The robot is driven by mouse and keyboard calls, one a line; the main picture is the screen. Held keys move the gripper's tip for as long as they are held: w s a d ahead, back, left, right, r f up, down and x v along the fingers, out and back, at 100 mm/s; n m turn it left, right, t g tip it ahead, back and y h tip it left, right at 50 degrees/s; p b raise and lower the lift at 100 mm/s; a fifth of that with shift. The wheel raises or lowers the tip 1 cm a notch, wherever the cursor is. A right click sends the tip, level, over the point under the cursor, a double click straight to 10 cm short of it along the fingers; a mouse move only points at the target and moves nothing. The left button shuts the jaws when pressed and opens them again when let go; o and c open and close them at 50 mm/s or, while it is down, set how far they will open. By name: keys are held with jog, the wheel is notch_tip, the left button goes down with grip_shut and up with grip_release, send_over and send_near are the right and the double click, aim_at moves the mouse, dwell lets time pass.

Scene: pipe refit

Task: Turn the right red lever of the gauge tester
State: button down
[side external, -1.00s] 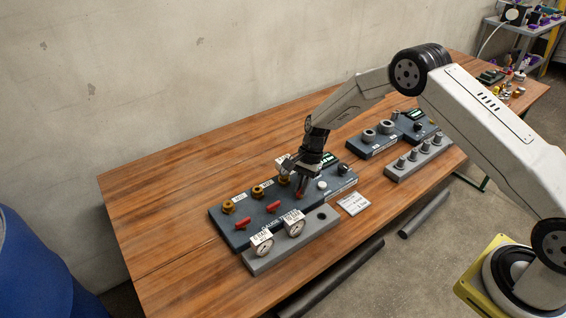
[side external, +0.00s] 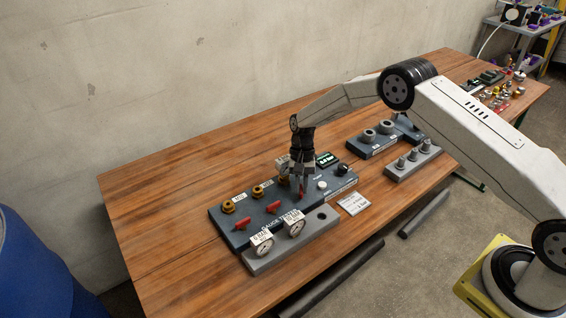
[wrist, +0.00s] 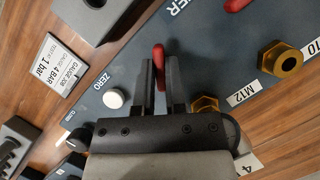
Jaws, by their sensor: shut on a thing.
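The gauge tester (side external: 246,236) is a dark panel on the wooden table, with red levers, brass fittings and a white ZERO button (wrist: 114,98). The left red lever (side external: 242,224) and the middle red lever (side external: 273,207) stand free. The right red lever (side external: 302,192) is under my gripper (side external: 302,180). In the wrist view the right lever (wrist: 158,54) shows between the two dark fingers of my gripper (wrist: 160,75), which are shut on it.
A grey block with two round gauges (side external: 267,247) lies along the tester's front edge, close to my gripper. A white job card (side external: 353,205) lies to the right. Further right are a second panel (side external: 372,146) and a grey block with several pegs (side external: 400,173). The table's left part is clear.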

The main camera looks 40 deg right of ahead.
jog(key=c, duration=0.7)
grip_release()
jog(key=shift+v, duration=3.95)
